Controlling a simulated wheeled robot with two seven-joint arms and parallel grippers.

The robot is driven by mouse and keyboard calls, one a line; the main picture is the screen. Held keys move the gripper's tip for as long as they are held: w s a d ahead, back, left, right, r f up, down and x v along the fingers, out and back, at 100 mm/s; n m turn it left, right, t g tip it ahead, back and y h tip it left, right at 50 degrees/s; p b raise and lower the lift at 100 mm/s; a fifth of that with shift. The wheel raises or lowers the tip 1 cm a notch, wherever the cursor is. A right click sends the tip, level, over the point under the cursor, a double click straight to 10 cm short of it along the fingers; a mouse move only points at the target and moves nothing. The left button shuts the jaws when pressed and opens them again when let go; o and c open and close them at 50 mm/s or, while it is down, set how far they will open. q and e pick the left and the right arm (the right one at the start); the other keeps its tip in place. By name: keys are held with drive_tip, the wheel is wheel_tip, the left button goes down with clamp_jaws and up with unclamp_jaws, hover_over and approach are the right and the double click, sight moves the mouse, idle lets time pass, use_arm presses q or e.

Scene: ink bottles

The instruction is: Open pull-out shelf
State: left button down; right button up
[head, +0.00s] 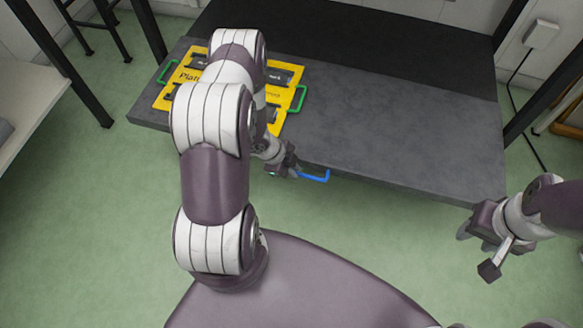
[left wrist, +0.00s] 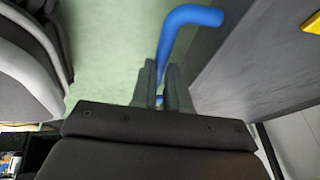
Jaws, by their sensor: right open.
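The pull-out shelf (head: 400,140) is a dark grey board with a blue handle (head: 316,177) on its front edge. My left gripper (head: 296,173) is at the left end of this handle. In the left wrist view, the blue handle (left wrist: 190,16) runs down between the two close fingers of my left gripper (left wrist: 162,85), which look shut on it. The shelf's front face (left wrist: 235,65) is to the right there. My right gripper (head: 474,255) is open and empty, in front of the shelf's right end and apart from it.
A yellow plate (head: 188,75) with green handles and dark slots lies on the shelf's left part, partly hidden by my left arm. The shelf's right part is bare. Dark frame posts (head: 62,62) stand at both sides. The green floor in front is clear.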

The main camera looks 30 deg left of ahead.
use_arm(q)
drive_tip(key=c, duration=1.1)
unclamp_jaws()
drive_tip(key=p+v, duration=0.7)
drive_tip(key=v, duration=0.5)
drive_tip(key=shift+s+a+r, duration=0.1)
drive_tip(key=shift+s+r, duration=0.05)
drive_tip(key=shift+r, duration=0.15)
